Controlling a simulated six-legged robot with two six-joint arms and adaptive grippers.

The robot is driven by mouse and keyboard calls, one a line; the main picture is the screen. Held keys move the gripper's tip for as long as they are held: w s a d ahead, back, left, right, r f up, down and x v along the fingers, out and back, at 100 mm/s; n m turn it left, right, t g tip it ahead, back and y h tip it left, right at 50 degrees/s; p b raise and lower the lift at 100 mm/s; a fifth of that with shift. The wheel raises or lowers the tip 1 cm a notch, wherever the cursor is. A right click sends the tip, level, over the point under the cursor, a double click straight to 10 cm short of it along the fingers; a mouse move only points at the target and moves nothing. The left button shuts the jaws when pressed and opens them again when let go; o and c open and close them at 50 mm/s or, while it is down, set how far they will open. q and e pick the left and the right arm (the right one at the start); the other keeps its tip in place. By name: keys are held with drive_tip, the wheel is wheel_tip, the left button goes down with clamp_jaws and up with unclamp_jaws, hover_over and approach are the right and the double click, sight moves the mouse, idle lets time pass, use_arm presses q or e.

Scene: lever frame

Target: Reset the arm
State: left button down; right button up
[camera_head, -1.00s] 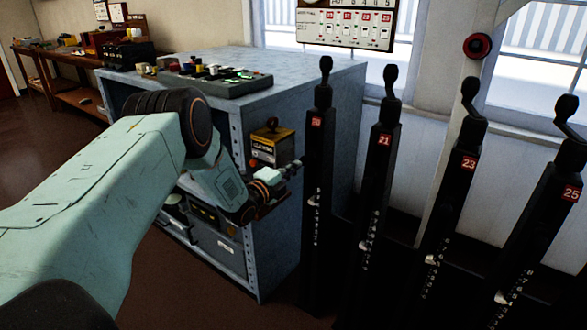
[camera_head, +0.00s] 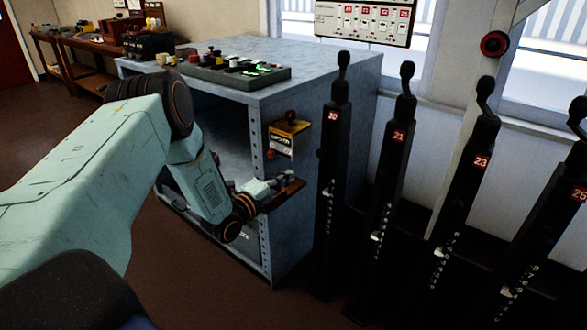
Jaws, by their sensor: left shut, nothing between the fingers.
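My left gripper (camera_head: 285,184) is at the end of my pale green arm, which comes in from the left. It is in front of the grey-blue cabinet's right corner post, below a small yellow and black box (camera_head: 288,138). Its fingers are small and dark here, and I see nothing held in them. The black lever numbered 20 (camera_head: 334,165) stands to its right, with a gap in the picture. Levers 21 (camera_head: 391,170), 23 (camera_head: 470,190) and 25 (camera_head: 550,220) stand further right. My right gripper is not in view.
The cabinet (camera_head: 335,75) carries a control panel (camera_head: 235,70) with several knobs. A workbench (camera_head: 75,65) stands far left. The brown floor (camera_head: 190,285) in front is clear.

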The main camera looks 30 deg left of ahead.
use_arm(q)
drive_tip(key=shift+s+a, duration=0.1)
drive_tip(key=shift+s, duration=0.25)
drive_tip(key=s+d+f+n+g+y, duration=0.1)
drive_tip(key=s+d+f+n+g, duration=0.35)
drive_tip(key=s+f+n, duration=0.3)
drive_tip(key=s+d+f+n+g, duration=0.4)
drive_tip(key=s+d+f+n, duration=0.15)
drive_tip(key=f+n, duration=0.25)
drive_tip(key=s+d+n+g, duration=0.1)
drive_tip(key=s+d+g, duration=0.2)
drive_tip(key=s, duration=0.6)
drive_tip(key=s+d+f+n+g, duration=0.1)
drive_tip(key=s+d+g, duration=0.2)
drive_tip(key=s, duration=0.7)
drive_tip(key=s+d+f+n+g, duration=0.1)
drive_tip(key=s+d+n+g, duration=0.1)
drive_tip(key=s, duration=0.8)
drive_tip(key=shift+s+d+g+y, duration=0.25)
drive_tip(key=shift+d+g, duration=0.2)
drive_tip(key=shift+g, duration=0.3)
drive_tip(key=shift+w+f, duration=0.1)
drive_tip(key=shift+w, duration=0.05)
